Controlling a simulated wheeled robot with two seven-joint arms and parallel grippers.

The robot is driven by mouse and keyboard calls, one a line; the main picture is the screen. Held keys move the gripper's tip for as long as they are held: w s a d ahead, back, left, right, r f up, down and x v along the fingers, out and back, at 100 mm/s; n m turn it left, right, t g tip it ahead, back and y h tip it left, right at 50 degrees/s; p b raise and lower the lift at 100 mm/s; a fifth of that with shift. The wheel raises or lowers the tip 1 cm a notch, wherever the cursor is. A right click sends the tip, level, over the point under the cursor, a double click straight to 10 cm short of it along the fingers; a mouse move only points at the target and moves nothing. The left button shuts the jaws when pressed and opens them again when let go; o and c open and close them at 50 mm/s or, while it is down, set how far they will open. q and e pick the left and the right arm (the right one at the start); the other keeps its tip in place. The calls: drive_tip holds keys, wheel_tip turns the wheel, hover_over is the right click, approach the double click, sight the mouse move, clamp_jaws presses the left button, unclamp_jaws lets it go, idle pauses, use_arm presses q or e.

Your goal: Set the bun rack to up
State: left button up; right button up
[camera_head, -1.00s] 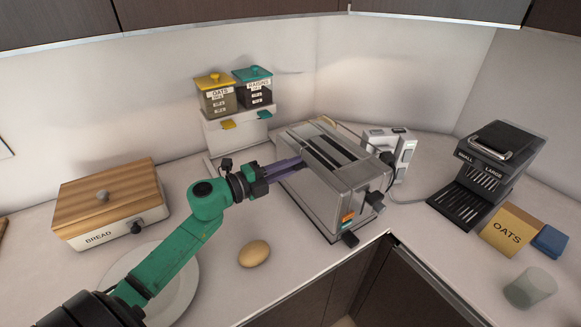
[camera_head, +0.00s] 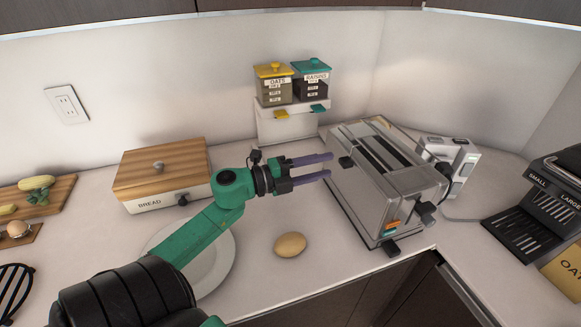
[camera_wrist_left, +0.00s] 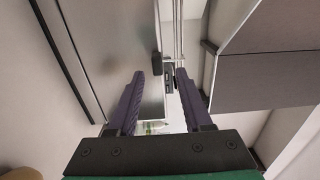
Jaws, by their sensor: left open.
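A silver toaster (camera_head: 375,205) stands on the counter right of centre, with long slots on top. Which part is the bun rack I cannot tell for certain. My right gripper is out of view.
An egg-shaped bun or potato (camera_head: 290,245) lies in front of my arm. A plate (camera_head: 222,262) is partly under the arm. A bread box (camera_head: 160,175) stands left, the oats and raisins dispenser (camera_head: 287,125) behind. A coffee machine (camera_head: 540,205) is at right.

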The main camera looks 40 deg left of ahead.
use_arm(q)
drive_tip(key=b+v, duration=0.1)
drive_tip(key=v, duration=0.8)
drive_tip(key=shift+s+a+b, duration=0.15)
drive_tip(key=shift+s+b, duration=0.15)
drive_tip(key=shift+b, duration=0.05)
